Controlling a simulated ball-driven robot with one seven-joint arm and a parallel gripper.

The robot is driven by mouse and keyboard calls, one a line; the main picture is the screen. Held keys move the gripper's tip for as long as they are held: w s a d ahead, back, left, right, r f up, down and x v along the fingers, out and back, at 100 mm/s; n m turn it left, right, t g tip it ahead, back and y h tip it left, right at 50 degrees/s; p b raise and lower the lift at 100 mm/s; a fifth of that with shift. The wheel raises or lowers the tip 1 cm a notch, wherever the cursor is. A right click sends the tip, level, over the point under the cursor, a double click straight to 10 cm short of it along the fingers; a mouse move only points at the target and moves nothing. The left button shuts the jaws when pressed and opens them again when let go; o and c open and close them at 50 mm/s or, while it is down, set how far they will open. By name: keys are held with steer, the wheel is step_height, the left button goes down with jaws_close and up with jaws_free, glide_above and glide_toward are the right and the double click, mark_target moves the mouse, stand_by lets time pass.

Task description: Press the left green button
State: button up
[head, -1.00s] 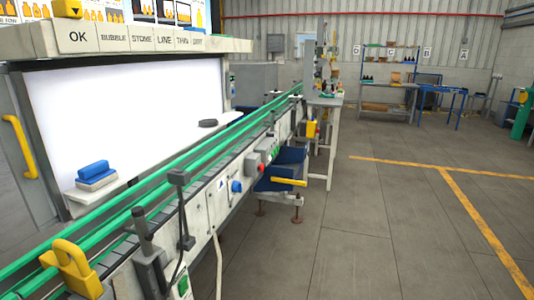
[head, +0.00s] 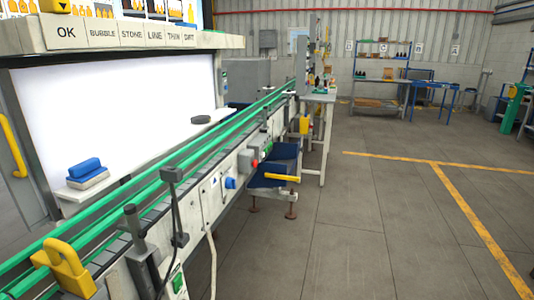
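A green button (head: 178,283) sits on a small light box at the lower left of the head view, on the front side of the conveyor (head: 215,192), close to the bottom edge. A second, smaller green patch (head: 267,149) shows farther along the conveyor front, near a red button (head: 254,163); it is too small to tell if it is a button. A blue knob (head: 230,183) is on the panel between them. My gripper is not in view.
Green guide rails (head: 150,180) run along the conveyor. A yellow clamp-like piece (head: 65,268) and a dark post (head: 133,225) stand near the front. A blue bin (head: 275,175) with a yellow handle hangs from the conveyor. The grey floor (head: 350,240) to the right is clear.

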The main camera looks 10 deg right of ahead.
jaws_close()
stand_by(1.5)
